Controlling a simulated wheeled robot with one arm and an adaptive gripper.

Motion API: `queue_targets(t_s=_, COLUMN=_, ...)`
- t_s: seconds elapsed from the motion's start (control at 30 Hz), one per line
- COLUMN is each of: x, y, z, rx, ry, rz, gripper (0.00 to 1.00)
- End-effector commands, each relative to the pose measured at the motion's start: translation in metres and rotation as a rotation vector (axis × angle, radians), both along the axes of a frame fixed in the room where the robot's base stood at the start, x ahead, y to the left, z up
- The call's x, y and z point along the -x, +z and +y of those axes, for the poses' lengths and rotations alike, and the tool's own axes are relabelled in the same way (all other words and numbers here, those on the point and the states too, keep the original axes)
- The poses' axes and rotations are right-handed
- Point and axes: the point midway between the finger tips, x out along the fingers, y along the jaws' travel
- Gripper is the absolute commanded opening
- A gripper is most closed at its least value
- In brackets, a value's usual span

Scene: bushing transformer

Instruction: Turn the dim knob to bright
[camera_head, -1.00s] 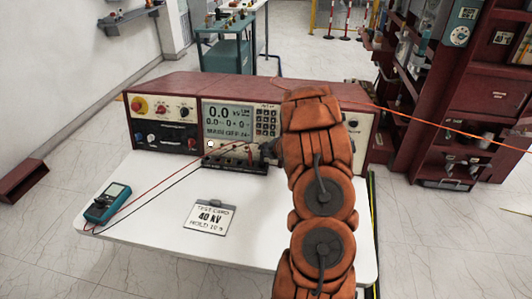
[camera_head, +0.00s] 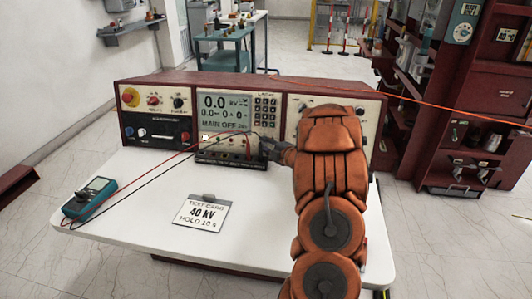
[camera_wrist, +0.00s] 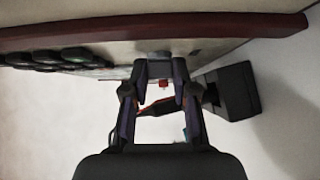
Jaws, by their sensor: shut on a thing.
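The test console (camera_head: 300,88) stands at the back of the white table. My gripper (camera_head: 270,150) is at the lower right of its screen, by the right end of a low strip (camera_head: 228,146). In the wrist view the two fingers (camera_wrist: 160,72) point at the console front, shut on a small part there that I take to be the dim knob. The knob is mostly hidden by the fingers, and its marks and setting cannot be read. A small red part (camera_wrist: 163,86) shows between the fingers.
The screen (camera_head: 223,112) reads 0.0 and MAIN OFF. Red and black leads run from a teal meter (camera_head: 90,197) to the strip. A test card (camera_head: 202,212) lies on the table (camera_head: 150,225). In the wrist view a black block (camera_wrist: 233,90) stands right of the fingers.

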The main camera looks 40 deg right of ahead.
Motion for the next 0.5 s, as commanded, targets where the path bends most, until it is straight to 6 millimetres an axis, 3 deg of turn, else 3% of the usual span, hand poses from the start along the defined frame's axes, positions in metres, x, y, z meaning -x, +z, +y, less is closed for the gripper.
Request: queue_targets(t_s=0.5, x=0.0007, y=-0.0017, z=-0.0003, rx=-0.046, ry=-0.021, rz=-0.064, gripper=0.0)
